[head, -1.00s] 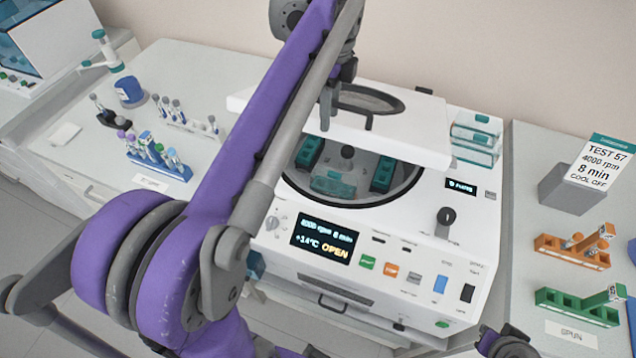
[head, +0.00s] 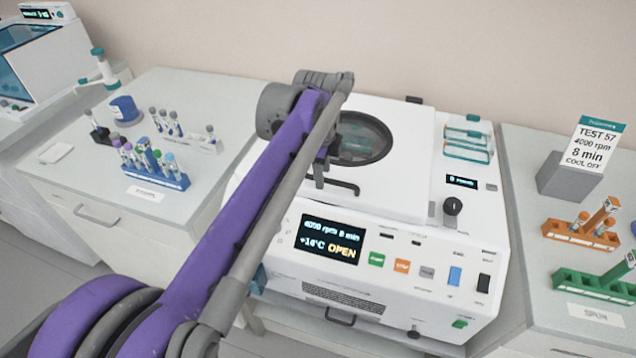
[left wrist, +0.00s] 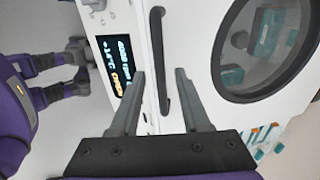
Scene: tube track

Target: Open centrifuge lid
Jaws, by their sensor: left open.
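The white centrifuge (head: 480,262) stands at centre, and its display reads "OPEN". Its lid (head: 408,190), with a round dark window (head: 375,140), lies down over the chamber. A dark bar handle (head: 343,187) is at the lid's front; it also shows in the left wrist view (left wrist: 160,55). My left gripper (head: 318,178) is at the handle's left end in the head view. In the left wrist view the left gripper (left wrist: 159,75) is open, with part of the handle between its fingertips in the picture; contact cannot be told. My right gripper is not clearly identifiable.
At right are an orange rack (head: 580,238), a green rack (head: 590,283) and a sign (head: 592,145) on a grey block. Teal-capped boxes (head: 466,140) sit on the centrifuge's back right.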

